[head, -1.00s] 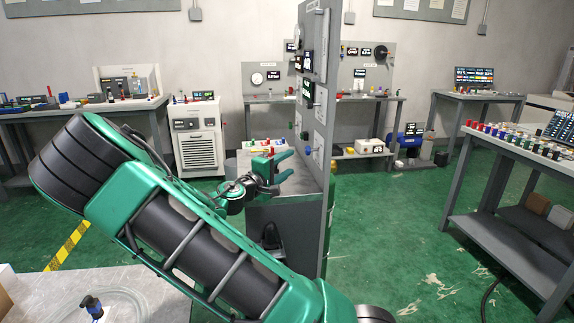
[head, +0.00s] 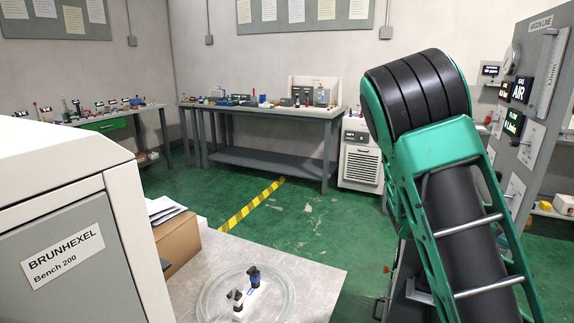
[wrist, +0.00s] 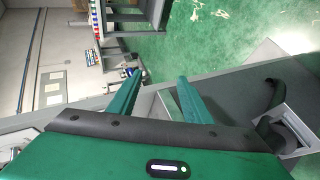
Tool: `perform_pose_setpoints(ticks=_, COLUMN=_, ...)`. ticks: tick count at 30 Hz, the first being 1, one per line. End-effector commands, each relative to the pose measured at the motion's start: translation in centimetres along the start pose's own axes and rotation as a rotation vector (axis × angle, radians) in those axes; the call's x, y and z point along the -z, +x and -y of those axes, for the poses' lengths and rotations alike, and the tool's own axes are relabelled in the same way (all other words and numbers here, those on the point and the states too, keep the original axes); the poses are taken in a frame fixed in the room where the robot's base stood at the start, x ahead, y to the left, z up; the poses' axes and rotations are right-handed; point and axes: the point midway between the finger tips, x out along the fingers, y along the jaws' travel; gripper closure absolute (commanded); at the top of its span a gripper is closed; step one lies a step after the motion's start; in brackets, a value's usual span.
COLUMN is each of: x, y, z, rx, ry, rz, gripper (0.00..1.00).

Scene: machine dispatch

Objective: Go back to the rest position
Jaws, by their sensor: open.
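My gripper (wrist: 155,97) shows in the wrist view with its two green fingers apart and nothing between them. A grey surface and the green floor lie behind the fingers. In the head view my green and black arm stands at the right, and my gripper is out of sight there.
A small table (head: 310,280) holds a round clear dish (head: 212,290). The gas panel (head: 540,110) stands at the right behind my arm. Green floor (head: 300,215) is open in the middle, with yellow-black tape (head: 250,208).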

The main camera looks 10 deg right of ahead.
Motion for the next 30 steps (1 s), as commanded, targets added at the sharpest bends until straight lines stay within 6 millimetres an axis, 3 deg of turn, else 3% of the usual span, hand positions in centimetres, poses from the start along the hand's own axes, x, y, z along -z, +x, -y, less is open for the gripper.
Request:
perform_pose_setpoints(ticks=1, x=-1.6, y=0.3, z=0.5, rx=0.068, ry=0.035, rz=0.04, gripper=0.55)
perform_pose_setpoints(ticks=5, x=-5.1, y=0.1, z=2.3, rx=0.229, ry=0.101, rz=0.129, gripper=0.55)
perform_pose_setpoints(ticks=11, x=-9.6, y=-2.3, z=4.2, rx=0.46, ry=0.189, rz=0.236, gripper=0.55)
perform_pose_setpoints(ticks=19, x=-14.4, y=-7.7, z=4.9, rx=0.728, ry=0.274, rz=0.322, gripper=0.55)
perform_pose_setpoints(ticks=30, x=-20.8, y=-16.0, z=3.5, rx=0.975, ry=0.322, rz=0.352, gripper=0.55)
